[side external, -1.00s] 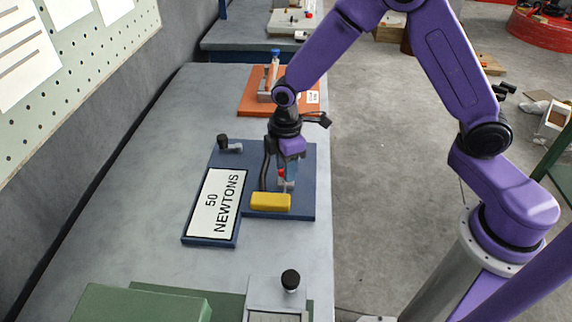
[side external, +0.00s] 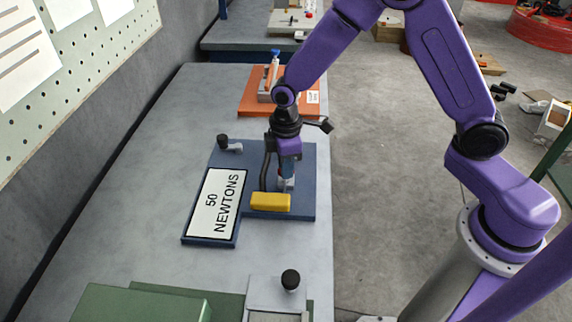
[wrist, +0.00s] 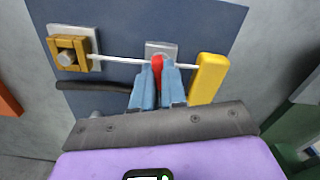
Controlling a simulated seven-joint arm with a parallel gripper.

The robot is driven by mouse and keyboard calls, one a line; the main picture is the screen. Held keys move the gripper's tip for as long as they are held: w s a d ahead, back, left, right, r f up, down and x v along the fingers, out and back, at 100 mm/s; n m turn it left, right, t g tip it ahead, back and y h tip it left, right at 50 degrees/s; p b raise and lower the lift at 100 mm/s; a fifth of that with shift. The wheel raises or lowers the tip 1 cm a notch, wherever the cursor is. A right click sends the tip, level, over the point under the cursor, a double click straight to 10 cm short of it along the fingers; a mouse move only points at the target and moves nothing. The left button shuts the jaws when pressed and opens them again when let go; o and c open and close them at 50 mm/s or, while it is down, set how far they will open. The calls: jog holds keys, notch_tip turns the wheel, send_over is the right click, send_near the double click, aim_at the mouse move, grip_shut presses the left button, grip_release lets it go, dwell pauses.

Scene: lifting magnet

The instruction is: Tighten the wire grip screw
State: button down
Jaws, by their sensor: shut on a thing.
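The wire grip screw looks like the red piece (wrist: 157,64) in the wrist view. It stands at a small grey metal block (wrist: 161,48) on the blue board (side external: 304,206). My gripper (wrist: 157,75) has its blue fingers on either side of the red piece and is shut on it. In the side view my gripper (side external: 287,178) points down over the same block, and the red piece is mostly hidden. A pale wire (wrist: 115,59) runs past the grey block, between a brass-coloured clamp (wrist: 68,53) and a yellow block (wrist: 208,78).
A black knob (side external: 222,140) is at the board's far left. An orange board (side external: 255,105) lies behind, and a green box (side external: 140,305) in front. The bench's left side is clear.

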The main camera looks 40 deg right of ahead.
jog(key=m, duration=0.5)
jog(key=shift+m, duration=0.3)
jog(key=m, duration=1.3)
jog(key=shift+m, duration=0.4)
jog(key=c, duration=1.2)
grip_release()
notch_tip(320, 180, up, 18)
jog(key=shift+f, duration=0.25)
